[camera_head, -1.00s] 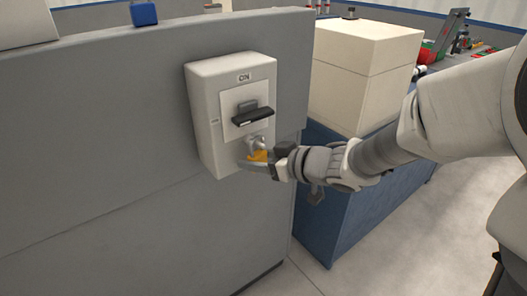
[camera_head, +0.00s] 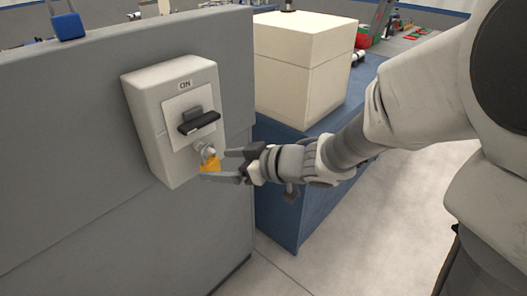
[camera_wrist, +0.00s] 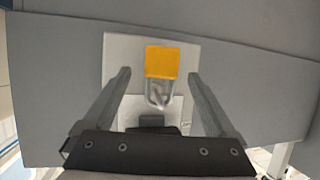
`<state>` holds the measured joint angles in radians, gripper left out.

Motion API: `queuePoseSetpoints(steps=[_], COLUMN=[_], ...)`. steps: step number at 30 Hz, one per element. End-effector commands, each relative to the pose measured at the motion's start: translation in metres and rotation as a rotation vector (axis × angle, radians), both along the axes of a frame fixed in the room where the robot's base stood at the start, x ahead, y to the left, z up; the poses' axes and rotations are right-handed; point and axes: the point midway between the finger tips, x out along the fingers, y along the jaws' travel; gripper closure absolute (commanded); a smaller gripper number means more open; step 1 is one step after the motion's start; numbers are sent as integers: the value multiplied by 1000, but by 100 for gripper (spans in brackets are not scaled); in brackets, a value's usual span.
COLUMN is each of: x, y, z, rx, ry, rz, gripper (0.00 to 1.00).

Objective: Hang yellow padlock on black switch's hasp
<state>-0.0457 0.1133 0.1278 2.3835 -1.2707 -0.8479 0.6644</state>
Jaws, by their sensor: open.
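The yellow padlock (camera_head: 210,166) is at the hasp (camera_head: 204,148) below the black switch (camera_head: 199,121) on the white switch box. In the wrist view the padlock (camera_wrist: 162,62) shows its yellow body and its grey shackle (camera_wrist: 159,92), which meets the hasp; whether it is fully through is hard to tell. The black switch (camera_wrist: 151,121) also shows there, partly hidden. My gripper (camera_head: 222,164) is open, to the right of the box, with its fingers pointing at the padlock. In the wrist view its two fingers (camera_wrist: 160,77) stand apart on either side of the padlock, with gaps on both sides.
The white switch box (camera_head: 153,117) is mounted on a grey panel (camera_head: 75,170). A blue padlock (camera_head: 68,26) sits on the panel's top edge. A cream box (camera_head: 300,75) stands on a blue cabinet (camera_head: 277,190) to the right, behind my arm. Floor (camera_head: 400,215) is clear at right.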

Motion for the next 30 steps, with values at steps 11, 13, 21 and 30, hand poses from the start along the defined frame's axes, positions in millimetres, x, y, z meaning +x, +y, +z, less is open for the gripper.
queuePoseSetpoints(steps=[11, 13, 21, 30], x=[-41, -47, -52, 6], y=[-75, -84, -104, -171], z=[40, 43, 53, 118], rx=[2, 3, -13, -218], ry=[-3, -1, -20, -177], rz=[-8, -8, -31, -450], gripper=[8, 8, 8, 8])
